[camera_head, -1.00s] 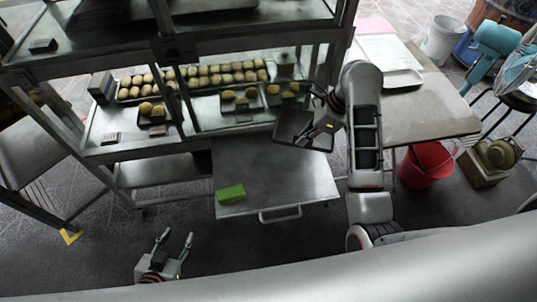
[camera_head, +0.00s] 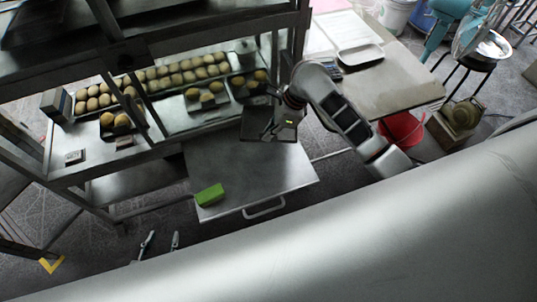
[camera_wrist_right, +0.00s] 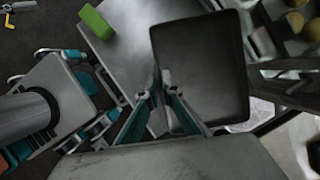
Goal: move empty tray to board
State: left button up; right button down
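The empty dark tray (camera_head: 256,122) is in the air above the steel pull-out shelf, in front of the rack. My right gripper (camera_head: 279,121) is at its right side. In the right wrist view the fingers (camera_wrist_right: 166,84) meet at the edge of the dark tray (camera_wrist_right: 208,60) and look shut on it. My left gripper (camera_head: 161,241) is at the bottom edge of the head view, with its two fingertips apart and nothing between them. I cannot clearly single out the board; a white sheet (camera_head: 342,28) lies on the side table.
Trays of round buns (camera_head: 165,75) stand on the rack. A green block (camera_head: 210,194) lies on the pull-out shelf (camera_head: 250,175). The side table (camera_head: 395,85) at right has a white tray (camera_head: 360,54) and bare space. A red bucket (camera_head: 403,130) stands by it.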

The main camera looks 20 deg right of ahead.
notch_tip(320, 180, down, 13)
jog(key=shift+a+f, duration=0.1)
dwell(0.4)
jog(key=shift+f, duration=0.15)
jog(key=c, duration=2.2)
grip_release()
jog(key=shift+c, duration=0.2)
